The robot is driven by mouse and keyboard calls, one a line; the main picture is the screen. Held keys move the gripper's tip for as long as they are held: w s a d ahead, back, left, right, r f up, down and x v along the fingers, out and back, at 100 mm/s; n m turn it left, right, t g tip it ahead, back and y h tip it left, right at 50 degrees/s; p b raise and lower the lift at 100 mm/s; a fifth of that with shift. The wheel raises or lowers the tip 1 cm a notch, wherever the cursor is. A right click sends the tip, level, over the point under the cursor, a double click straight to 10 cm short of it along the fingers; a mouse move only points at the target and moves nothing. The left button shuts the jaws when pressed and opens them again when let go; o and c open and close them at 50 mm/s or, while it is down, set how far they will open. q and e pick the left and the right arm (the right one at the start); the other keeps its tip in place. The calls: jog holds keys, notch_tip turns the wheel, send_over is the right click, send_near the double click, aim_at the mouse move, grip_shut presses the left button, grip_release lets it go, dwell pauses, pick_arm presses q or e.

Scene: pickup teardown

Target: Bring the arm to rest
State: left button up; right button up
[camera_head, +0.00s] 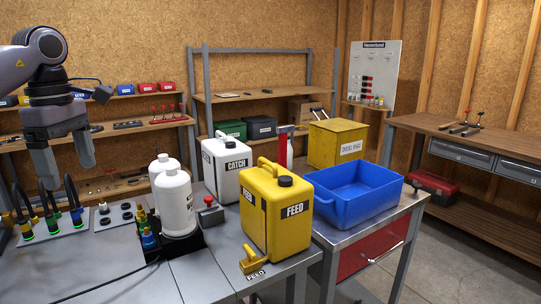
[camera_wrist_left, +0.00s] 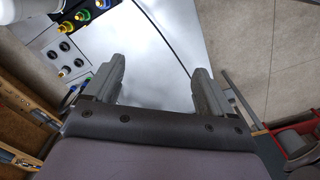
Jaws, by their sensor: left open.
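My left gripper (camera_head: 68,165) hangs at the left of the head view, fingers pointing down. It is open and empty, in the air above the left end of the grey work table (camera_head: 190,272). In the left wrist view its two fingers (camera_wrist_left: 160,85) stand wide apart with nothing between them, over the bare table top and a thin black cable. My right gripper is not in view.
On the table stand hoses with green-lit fittings (camera_head: 52,224), white bottles (camera_head: 175,205), a white CATCH can (camera_head: 226,166) and a yellow FEED can (camera_head: 275,215). A blue bin (camera_head: 354,193) stands to the right. The table's front left is clear except for the cable.

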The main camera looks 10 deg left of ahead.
pick_arm(q)
jog(key=w+d+f+g+h, duration=0.1)
jog(key=d+f+h, duration=0.3)
jog(key=d+f, duration=0.6)
jog(key=w+d+f+h, duration=0.25)
jog(key=d+f, duration=0.25)
jog(key=d, duration=0.8)
jog(key=s+d+f+n+t+h, duration=0.2)
jog(key=s+d+n+h, duration=0.1)
jog(key=d+n+h, duration=0.5)
jog(key=s+d+f+n+t+h, duration=0.1)
jog(key=s+d+f+n+h, duration=0.3)
jog(key=d, duration=0.5)
jog(key=s+a+f+n+t+y, duration=0.1)
jog(key=a+f+n+t+y, duration=0.5)
jog(key=n, duration=0.8)
jog(key=a+f+n+t+y, duration=0.35)
jog(key=f+n+t, duration=0.35)
jog(key=n, duration=0.7)
jog(key=s+a+f+n+g+y, duration=0.2)
jog(key=s+a+f+n+y, duration=0.1)
jog(key=s+f, duration=0.4)
jog(key=s+a+f+n+g+y, duration=0.2)
jog(key=s+a+f+n+y, duration=0.2)
jog(key=s+f+n, duration=0.3)
jog(key=shift+s+a+n+g, duration=0.3)
jog(key=shift+s+a, duration=0.1)
jog(key=shift+a, duration=0.5)
